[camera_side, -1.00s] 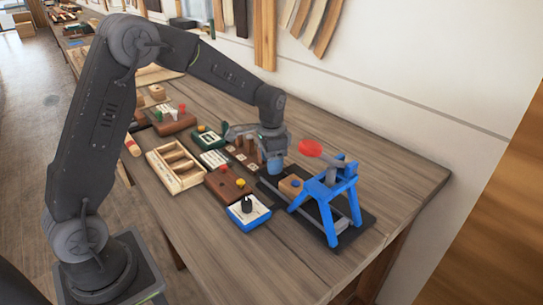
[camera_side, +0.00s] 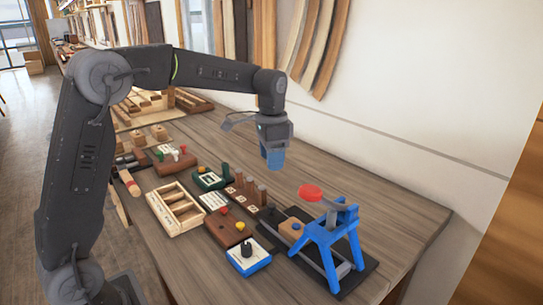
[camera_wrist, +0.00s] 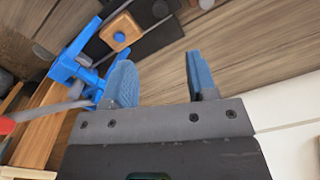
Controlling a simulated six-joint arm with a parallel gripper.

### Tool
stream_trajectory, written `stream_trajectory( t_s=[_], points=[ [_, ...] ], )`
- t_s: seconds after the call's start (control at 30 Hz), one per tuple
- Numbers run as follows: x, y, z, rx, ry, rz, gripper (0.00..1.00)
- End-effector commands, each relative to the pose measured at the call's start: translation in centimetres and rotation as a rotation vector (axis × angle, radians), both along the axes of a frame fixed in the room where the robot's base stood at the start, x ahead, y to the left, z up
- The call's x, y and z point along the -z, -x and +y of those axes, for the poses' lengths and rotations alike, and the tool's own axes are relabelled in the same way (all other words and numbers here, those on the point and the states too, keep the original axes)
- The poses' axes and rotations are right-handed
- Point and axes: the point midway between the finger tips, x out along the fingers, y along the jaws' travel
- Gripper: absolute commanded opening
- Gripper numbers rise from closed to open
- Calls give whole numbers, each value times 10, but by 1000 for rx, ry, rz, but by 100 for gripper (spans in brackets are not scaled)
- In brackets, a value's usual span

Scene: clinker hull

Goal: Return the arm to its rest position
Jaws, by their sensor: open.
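My gripper (camera_side: 275,156) hangs in the air above the bench, pointing down, behind and left of the blue stand. In the wrist view its two blue fingers (camera_wrist: 160,85) are apart with only bench top seen between them. It is open and holds nothing. My arm is bent at the elbow, with its forearm reaching out over the bench.
A blue stand (camera_side: 332,243) with a red-ended lever (camera_side: 311,192) sits on a dark base beside a wooden block (camera_side: 291,230). A slotted wooden tray (camera_side: 178,209), a blue-edged switch box (camera_side: 248,257) and a row of pegs (camera_side: 246,190) stand nearby. The bench's back right is clear.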

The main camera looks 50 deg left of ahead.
Motion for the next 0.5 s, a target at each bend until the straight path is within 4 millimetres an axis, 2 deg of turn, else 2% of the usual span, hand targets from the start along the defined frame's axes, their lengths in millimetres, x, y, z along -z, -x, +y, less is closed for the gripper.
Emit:
stream_trajectory(
  t_s=[0.23,0.33,0.43,0.5],
  points=[
    [0,0,0,0,0,-1,53],
    [-5,6,-3,-8,-2,-14,53],
    [-18,24,-11,-34,-6,-50,53],
    [-29,44,-19,-65,-9,-91,53]
  ],
)
